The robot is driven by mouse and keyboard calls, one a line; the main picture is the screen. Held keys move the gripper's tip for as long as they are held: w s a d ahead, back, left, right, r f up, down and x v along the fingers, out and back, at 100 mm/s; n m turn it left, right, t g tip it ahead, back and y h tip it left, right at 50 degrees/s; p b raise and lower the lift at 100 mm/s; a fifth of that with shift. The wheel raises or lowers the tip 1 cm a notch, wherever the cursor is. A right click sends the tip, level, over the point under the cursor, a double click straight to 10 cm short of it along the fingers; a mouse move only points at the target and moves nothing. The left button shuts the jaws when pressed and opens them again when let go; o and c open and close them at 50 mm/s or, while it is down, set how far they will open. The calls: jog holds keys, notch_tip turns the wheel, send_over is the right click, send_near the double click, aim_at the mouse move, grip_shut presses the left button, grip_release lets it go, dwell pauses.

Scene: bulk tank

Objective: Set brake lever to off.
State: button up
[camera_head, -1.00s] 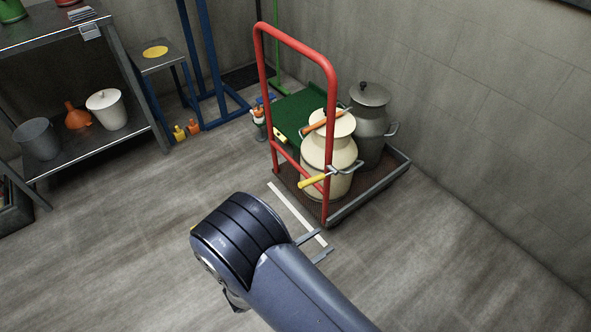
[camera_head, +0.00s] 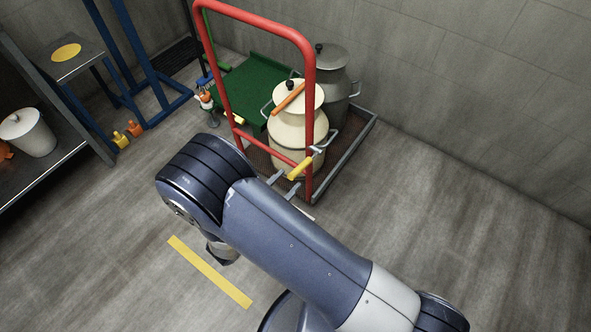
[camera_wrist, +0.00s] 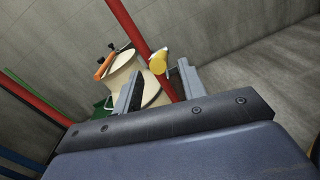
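The brake lever, a yellow grip (camera_head: 300,168) on a metal arm, is on the right post of the red trolley handle (camera_head: 309,110). In the wrist view the yellow grip (camera_wrist: 158,62) shows nearly end-on, between and beyond the fingertips. My gripper (camera_head: 284,183) is just in front of and below the grip. In the wrist view my gripper (camera_wrist: 160,82) has its fingers spread wide with nothing between them. No contact with the lever shows. I see no off marking on the trolley.
A cream milk can (camera_head: 290,130) with an orange handle and a grey can (camera_head: 331,75) stand on the trolley. A green platform (camera_head: 250,88) is behind the handle. Blue posts (camera_head: 145,65) and a shelf are left. Open floor lies right, along the wall (camera_head: 490,110).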

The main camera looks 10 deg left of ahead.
aim_at(306, 162)
jog(key=shift+x, duration=2.6)
jog(key=shift+c, duration=0.4)
grip_shut()
